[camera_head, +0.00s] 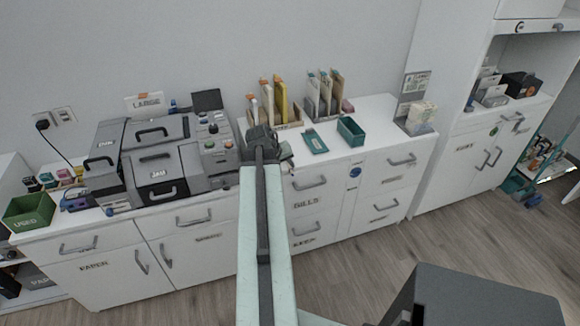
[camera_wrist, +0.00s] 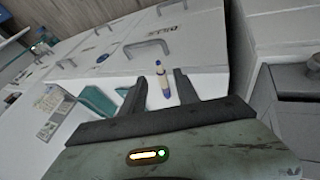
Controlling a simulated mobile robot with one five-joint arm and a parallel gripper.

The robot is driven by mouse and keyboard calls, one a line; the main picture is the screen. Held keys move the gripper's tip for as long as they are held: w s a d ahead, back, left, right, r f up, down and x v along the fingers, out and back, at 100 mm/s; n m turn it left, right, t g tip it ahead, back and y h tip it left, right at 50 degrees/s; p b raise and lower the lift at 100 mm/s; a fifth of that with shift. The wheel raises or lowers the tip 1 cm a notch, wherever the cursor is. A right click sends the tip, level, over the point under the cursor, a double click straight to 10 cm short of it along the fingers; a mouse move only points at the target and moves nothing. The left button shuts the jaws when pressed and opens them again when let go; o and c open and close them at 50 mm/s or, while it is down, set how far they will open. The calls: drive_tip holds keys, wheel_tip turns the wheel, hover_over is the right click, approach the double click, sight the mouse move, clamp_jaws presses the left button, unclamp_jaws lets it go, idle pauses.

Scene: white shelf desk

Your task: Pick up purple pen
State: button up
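The purple pen (camera_wrist: 163,84), pale with a purple end, shows in the wrist view between my fingers and a little beyond them. My gripper (camera_wrist: 160,75) is open, with one dark finger on each side of the pen and gaps visible between them. I cannot tell how deep the pen lies relative to the fingertips. In the head view my gripper (camera_head: 262,142) is over the white desk top, left of the file holders' front, and it hides the pen there.
A large grey machine (camera_head: 160,165) stands left of my gripper. File holders (camera_head: 275,112) stand behind it. A teal tray (camera_head: 315,142) and a green box (camera_head: 351,131) lie to the right. White drawers (camera_head: 310,205) are below the desk's front edge.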

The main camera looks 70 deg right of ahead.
sight(290, 171)
drive_tip(key=b+x, duration=0.4)
drive_tip(key=x, duration=0.3)
drive_tip(key=shift+d+r+b, duration=0.15)
drive_tip(key=shift+b, duration=0.25)
clamp_jaws()
